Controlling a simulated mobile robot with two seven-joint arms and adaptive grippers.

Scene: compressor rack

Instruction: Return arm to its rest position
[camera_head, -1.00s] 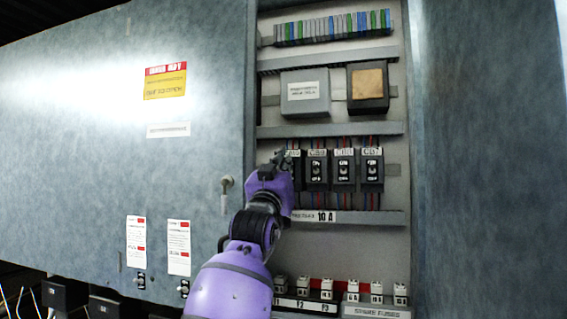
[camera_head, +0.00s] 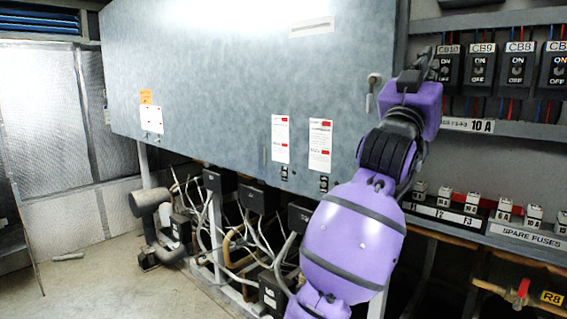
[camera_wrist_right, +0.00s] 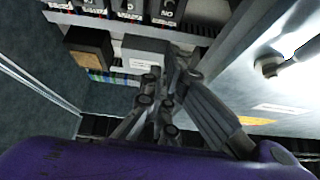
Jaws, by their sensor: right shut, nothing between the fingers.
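My right arm is purple and reaches up from the bottom of the head view. Its gripper (camera_head: 428,62) is at the left side of the open electrical panel, in front of or beside the leftmost breaker, CB10 (camera_head: 449,66); I cannot tell whether it touches. In the right wrist view the dark fingers of the gripper (camera_wrist_right: 163,95) are together with nothing between them. That view also shows the row of breakers (camera_wrist_right: 130,12) at the top and a grey box (camera_wrist_right: 144,52) beyond the fingers. My left gripper is not in view.
A large grey cabinet door (camera_head: 230,90) with a handle (camera_head: 371,92) stands left of the arm. White fuses (camera_head: 472,201) sit on a lower shelf. Pipes and cables (camera_head: 235,235) fill the space below the door. The floor (camera_head: 100,285) at the left is mostly clear.

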